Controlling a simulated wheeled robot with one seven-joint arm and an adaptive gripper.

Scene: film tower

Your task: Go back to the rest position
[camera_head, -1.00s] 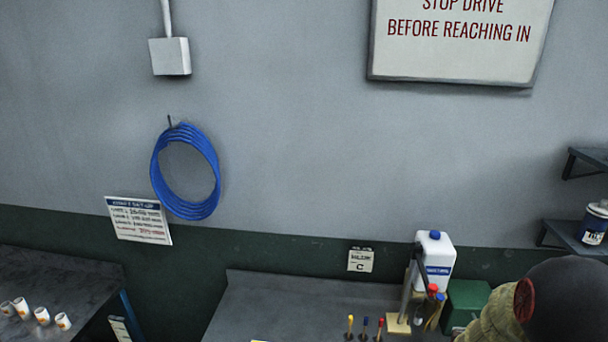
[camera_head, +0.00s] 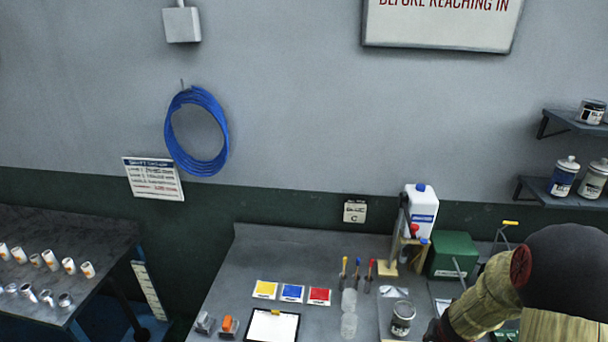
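My arm, in a tan sleeve with a large dark rounded joint, fills the lower right corner of the head view. It reaches down and left over the right part of the grey workbench (camera_head: 262,240). Its lower end runs out of the bottom of the picture beside a small dark tin (camera_head: 402,318). My gripper's fingers do not show, so whether it holds anything is hidden.
On the bench are yellow, blue and red cards (camera_head: 291,293), a clipboard (camera_head: 272,327), a white jug (camera_head: 421,211) and a green box (camera_head: 453,254). A left table (camera_head: 70,228) bears several small cylinders. Shelves (camera_head: 566,197) with tins are at right.

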